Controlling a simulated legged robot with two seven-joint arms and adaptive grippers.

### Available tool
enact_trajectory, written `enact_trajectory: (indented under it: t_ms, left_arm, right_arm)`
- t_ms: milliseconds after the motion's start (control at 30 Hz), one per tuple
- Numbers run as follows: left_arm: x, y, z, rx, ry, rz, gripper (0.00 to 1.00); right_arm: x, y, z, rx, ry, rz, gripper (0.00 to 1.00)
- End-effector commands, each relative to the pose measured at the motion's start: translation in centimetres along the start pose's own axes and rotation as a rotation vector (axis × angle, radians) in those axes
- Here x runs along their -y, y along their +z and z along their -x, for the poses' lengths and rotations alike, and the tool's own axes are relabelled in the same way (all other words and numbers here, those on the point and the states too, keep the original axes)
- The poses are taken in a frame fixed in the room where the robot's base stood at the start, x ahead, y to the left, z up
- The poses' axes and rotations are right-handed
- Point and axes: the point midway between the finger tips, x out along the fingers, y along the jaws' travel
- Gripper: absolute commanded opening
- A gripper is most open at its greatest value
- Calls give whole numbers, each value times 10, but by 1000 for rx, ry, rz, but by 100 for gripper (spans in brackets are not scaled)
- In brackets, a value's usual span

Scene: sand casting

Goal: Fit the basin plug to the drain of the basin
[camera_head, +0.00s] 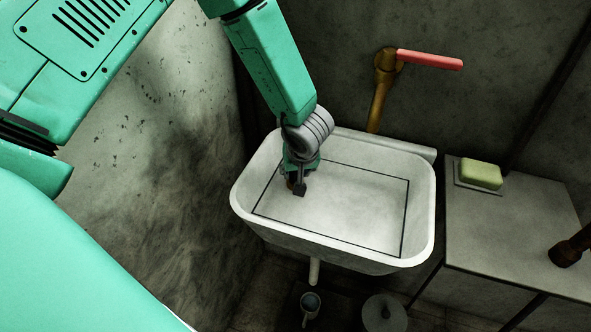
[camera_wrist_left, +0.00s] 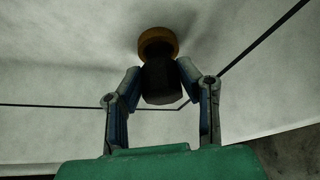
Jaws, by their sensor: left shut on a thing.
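The white basin (camera_head: 420,215) is in the middle of the head view. My left gripper (camera_head: 298,184) reaches down inside it, near its left end. In the left wrist view, my gripper's two fingers (camera_wrist_left: 160,76) are shut on a dark, rounded plug (camera_wrist_left: 160,84). An orange-brown round rim (camera_wrist_left: 158,41) shows at the plug's far end, close to the basin surface. I cannot tell whether this rim is part of the plug or the drain's ring. No open drain hole is visible; the gripper and plug may hide it. My right gripper is not in view.
A brass tap (camera_head: 382,75) with a red handle (camera_head: 430,59) stands behind the basin. A grey table (camera_head: 500,235) at right bears green soap (camera_head: 481,175) and a dark brown object (camera_head: 572,246). A cup (camera_head: 310,303) and a round lid-like thing (camera_head: 384,312) are below the basin.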

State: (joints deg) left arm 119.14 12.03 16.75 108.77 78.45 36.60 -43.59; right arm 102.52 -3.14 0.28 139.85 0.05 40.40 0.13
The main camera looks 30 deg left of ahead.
Motion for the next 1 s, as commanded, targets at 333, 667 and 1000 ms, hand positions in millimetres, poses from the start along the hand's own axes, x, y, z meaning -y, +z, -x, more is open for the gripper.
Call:
enact_trajectory:
  t_ms: [333,667,1000]
  left_arm:
    - [1,3,-10,2,2,1,1]
    - [1,6,-17,2,1,1,1]
    - [1,6,-17,2,2,1,55]
  right_arm:
    - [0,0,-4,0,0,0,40]
    - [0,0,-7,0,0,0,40]
    - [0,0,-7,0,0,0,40]
